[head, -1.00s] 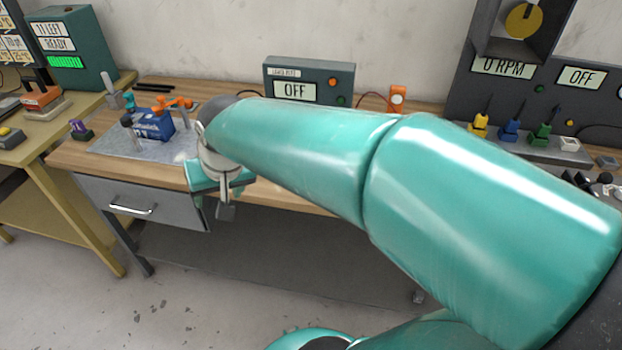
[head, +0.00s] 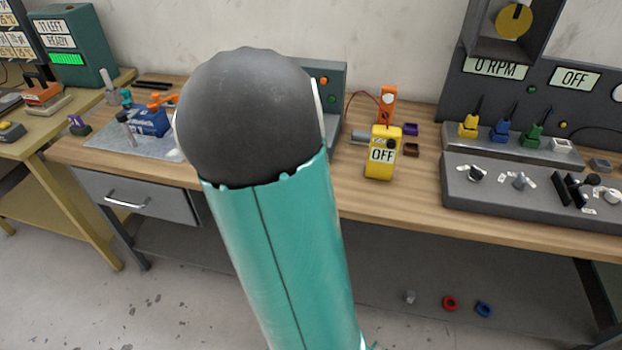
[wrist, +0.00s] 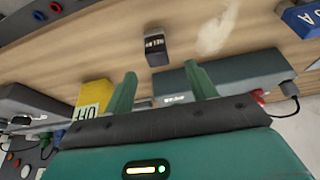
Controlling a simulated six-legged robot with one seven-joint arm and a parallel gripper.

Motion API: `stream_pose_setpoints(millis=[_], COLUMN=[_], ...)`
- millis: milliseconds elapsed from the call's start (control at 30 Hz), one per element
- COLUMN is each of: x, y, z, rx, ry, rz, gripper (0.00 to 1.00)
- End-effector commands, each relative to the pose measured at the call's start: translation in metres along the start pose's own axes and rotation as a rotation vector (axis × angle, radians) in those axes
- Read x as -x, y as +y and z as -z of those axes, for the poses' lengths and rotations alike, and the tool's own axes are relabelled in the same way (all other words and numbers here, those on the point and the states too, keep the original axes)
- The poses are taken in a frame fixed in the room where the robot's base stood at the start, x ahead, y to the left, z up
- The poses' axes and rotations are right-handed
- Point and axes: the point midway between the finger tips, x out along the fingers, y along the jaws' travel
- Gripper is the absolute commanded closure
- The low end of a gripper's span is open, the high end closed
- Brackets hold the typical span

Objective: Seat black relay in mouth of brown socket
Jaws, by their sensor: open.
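The black relay (wrist: 156,48) is a small dark block with a white label. It lies on the wooden bench in the wrist view, just beyond my fingertips and roughly between their lines. My gripper (wrist: 161,72) is open and empty, with its two green fingers apart. In the head view the gripper and the relay are not visible, with my arm covering the middle of the bench. The brown socket (head: 410,150) is a small dark-mouthed block on the bench, right of the yellow meter. I cannot make it out in the wrist view.
The yellow meter (head: 382,154) stands close left of the brown socket. A purple block (head: 410,130) sits behind the socket, and an orange device (head: 387,104) stands farther back. A grey control panel (head: 530,192) is to the right. Bare bench (head: 412,193) lies in front of the socket.

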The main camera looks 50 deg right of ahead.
Motion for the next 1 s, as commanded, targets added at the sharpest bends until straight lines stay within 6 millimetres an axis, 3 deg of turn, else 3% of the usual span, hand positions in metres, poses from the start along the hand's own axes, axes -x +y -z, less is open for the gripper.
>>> stream_pose_setpoints(millis=[100, 333, 600, 867, 1000], x=[-0.016, -0.033, -0.071, -0.075, -0.075], y=[0.002, 0.004, 0.007, 0.005, 0.006], z=[0.0, 0.0, 0.001, 0.001, 0.001], rx=[-0.002, -0.002, -0.003, 0.0, 0.0], ry=[-0.001, -0.002, 0.0, 0.001, 0.001], rz=[-0.002, -0.001, -0.001, 0.002, 0.002], gripper=[0.44, 0.44, 0.44, 0.44, 0.67])
